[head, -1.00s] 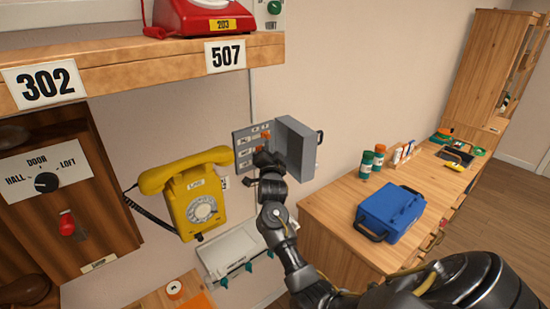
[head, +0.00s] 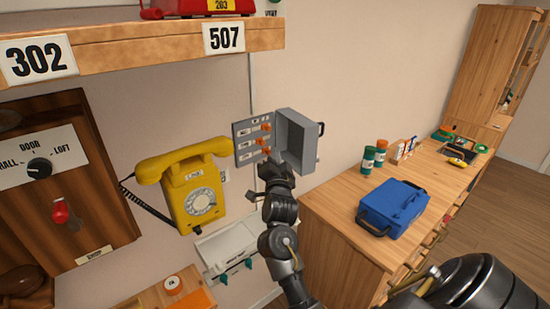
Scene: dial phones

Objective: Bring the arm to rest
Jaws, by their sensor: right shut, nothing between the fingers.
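My right arm reaches up from the lower right in the head view. Its gripper (head: 273,168) is shut and empty, just below and in front of the grey switch box (head: 297,142) on the wall. I cannot tell whether it touches the box. The box's cover stands open, and orange switches (head: 264,141) show on its panel. The fingertips are small and partly hidden by the wrist. My left gripper is not in view.
A yellow dial phone (head: 194,190) hangs left of the arm, with a white unit (head: 229,246) below it. A shelf (head: 140,52) with a red phone (head: 200,8) is above. A wooden bench (head: 335,215) at right holds a blue case (head: 392,207) and bottles.

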